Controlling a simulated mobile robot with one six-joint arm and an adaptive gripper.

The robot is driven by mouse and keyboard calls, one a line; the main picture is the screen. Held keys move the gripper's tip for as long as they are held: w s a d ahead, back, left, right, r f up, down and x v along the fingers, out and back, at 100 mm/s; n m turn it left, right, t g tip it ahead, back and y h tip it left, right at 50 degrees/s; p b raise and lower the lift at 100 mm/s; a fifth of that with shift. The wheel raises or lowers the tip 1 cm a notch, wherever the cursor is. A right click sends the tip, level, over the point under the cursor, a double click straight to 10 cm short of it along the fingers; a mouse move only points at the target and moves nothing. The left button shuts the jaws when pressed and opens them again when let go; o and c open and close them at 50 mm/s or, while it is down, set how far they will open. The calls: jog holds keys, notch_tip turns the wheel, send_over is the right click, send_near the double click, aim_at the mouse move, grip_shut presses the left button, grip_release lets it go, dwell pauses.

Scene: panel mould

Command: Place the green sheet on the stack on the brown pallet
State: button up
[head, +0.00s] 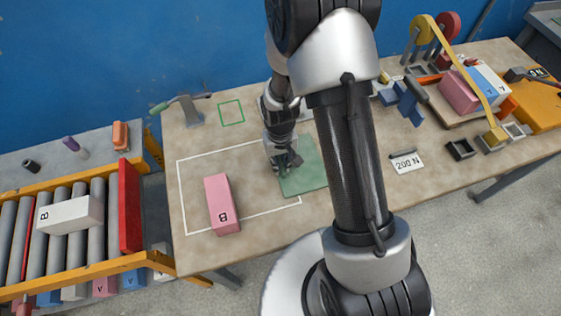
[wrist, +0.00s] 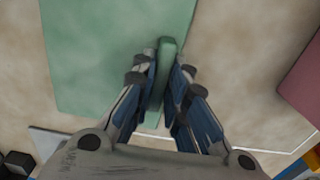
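The green sheet (head: 309,168) lies on the tan table, partly across the right side of a white outline. It fills the upper left of the wrist view (wrist: 105,50). A narrow raised green strip at its edge (wrist: 165,65) stands between my fingers. My gripper (head: 286,164) is low over the sheet's left part. In the wrist view, its fingers (wrist: 163,75) close on the strip from both sides.
A pink block marked B (head: 222,204) lies left of the sheet. A roller conveyor (head: 62,235) with a white block is at the left. A green square outline (head: 231,111) is behind.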

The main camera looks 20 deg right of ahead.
jog(key=o, duration=0.4)
jog(key=shift+o, duration=0.2)
jog(key=shift+r, duration=0.1)
